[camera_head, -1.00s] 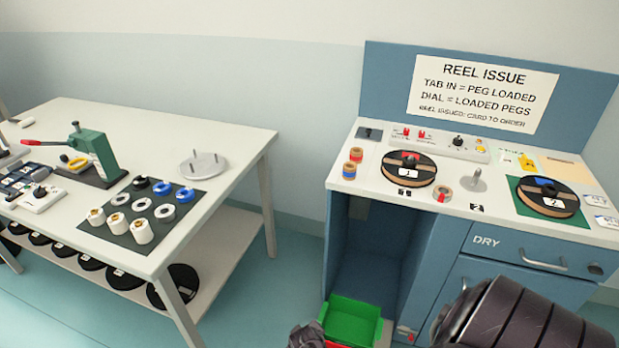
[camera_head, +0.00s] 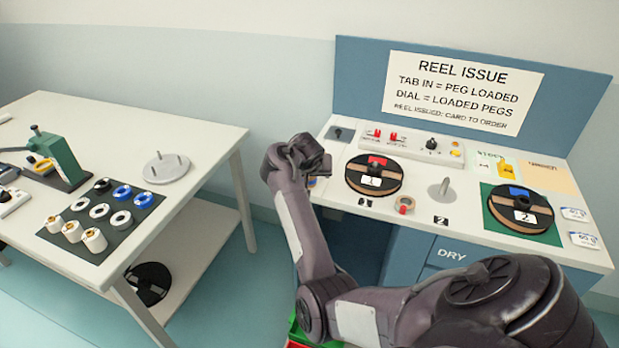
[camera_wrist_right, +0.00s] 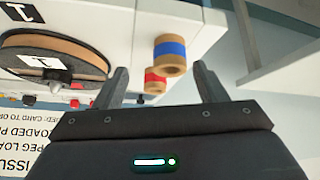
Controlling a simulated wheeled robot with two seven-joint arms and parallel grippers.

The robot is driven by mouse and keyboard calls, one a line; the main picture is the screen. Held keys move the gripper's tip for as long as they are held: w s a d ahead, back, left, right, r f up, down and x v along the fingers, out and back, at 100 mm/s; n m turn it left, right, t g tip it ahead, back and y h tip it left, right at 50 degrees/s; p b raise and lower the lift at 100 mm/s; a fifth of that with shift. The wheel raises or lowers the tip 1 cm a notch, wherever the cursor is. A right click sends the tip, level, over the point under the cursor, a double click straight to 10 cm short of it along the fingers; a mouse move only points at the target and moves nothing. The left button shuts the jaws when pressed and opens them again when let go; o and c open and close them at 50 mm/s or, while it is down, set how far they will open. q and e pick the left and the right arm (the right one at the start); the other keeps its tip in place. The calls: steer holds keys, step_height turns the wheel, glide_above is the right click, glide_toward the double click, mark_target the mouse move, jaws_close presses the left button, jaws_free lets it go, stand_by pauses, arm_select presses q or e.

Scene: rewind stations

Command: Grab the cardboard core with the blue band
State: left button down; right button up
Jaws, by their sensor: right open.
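The cardboard core with the blue band (camera_wrist_right: 171,50) stands near the edge of the white reel counter in the right wrist view. A core with a red band (camera_wrist_right: 154,82) is just behind it. My right gripper (camera_wrist_right: 161,70) is open and empty, with its two fingers apart on either side of the cores in the picture; I cannot tell how far the blue-banded core is from the fingertips. In the head view my right gripper (camera_head: 300,152) is over the counter's left end and largely hides these cores. My left gripper is not in view.
A switch box (camera_head: 412,143) stands behind. A side table (camera_head: 205,130) is at left, across a gap.

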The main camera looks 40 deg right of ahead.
steer(key=shift+w+r+m+g+y, duration=0.2)
steer(key=shift+w+r+m, duration=0.1)
steer(key=shift+r, duration=0.3)
steer(key=shift+w+r+m+g+y, duration=0.1)
steer(key=shift+w+r+m+g, duration=0.15)
steer(key=shift+r, duration=0.3)
steer(key=shift+w+a, duration=0.15)
steer(key=shift+a, duration=0.1)
steer(key=shift+x, duration=0.9)
steer(key=shift+b+x, duration=0.3)
steer(key=shift+x, duration=2.4)
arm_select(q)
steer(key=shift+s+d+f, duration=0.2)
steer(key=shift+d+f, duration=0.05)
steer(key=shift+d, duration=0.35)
arm_select(e)
steer(key=c, duration=1.1)
